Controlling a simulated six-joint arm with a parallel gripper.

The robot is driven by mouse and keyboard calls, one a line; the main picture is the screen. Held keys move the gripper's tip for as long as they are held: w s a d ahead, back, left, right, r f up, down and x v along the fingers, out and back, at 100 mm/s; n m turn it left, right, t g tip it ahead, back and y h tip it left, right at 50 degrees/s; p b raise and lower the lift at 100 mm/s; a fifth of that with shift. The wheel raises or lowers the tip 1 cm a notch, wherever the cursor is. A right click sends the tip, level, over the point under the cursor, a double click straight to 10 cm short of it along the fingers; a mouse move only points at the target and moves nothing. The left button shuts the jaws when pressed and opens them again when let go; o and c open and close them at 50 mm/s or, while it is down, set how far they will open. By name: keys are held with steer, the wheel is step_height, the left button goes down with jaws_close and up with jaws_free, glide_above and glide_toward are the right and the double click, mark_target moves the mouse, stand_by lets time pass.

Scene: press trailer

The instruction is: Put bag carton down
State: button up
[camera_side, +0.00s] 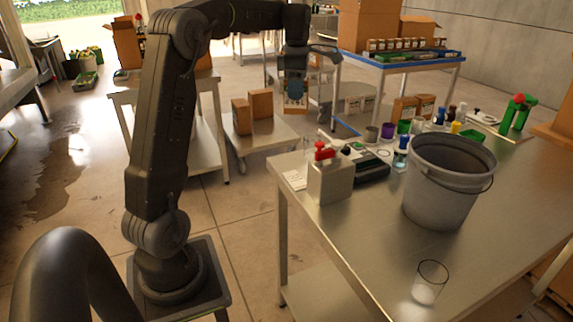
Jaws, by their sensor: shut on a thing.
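My gripper (296,92) hangs down at the upper middle of the view, shut on a bag carton (295,106). The carton is small and brown with a pale label, and looks roughly upright. It appears against the right part of a low trolley (258,142). The gap beneath it cannot be judged from this view. Two plain brown cartons (241,117) (262,105) stand side by side on the trolley, left of the held one. My fingertips are small and partly hidden by the wrist.
A steel table (375,235) at front right bears a grey bucket (448,180), a box with a red-handled top (330,180), a glass (429,283) and several bottles. A blue-edged table (408,62) with boxes stands behind. The trolley's front right looks clear.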

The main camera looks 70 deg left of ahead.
steer(key=s+a+n, duration=0.6)
steer(key=s+a, duration=0.4)
steer(key=a, duration=0.3)
step_height(320, 180, down, 11)
steer(key=shift+w+d+f, duration=0.6)
steer(key=shift+w+f, duration=1.25)
steer(key=shift+w, duration=0.1)
steer(key=shift+w+d+f, duration=0.6)
steer(key=shift+w+f, duration=1.2)
steer(key=shift+w, duration=0.1)
steer(key=shift+w+d+f, duration=0.6)
steer(key=shift+w+f, duration=1.25)
steer(key=shift+w, duration=0.1)
steer(key=shift+f, duration=0.15)
steer(key=o, duration=1)
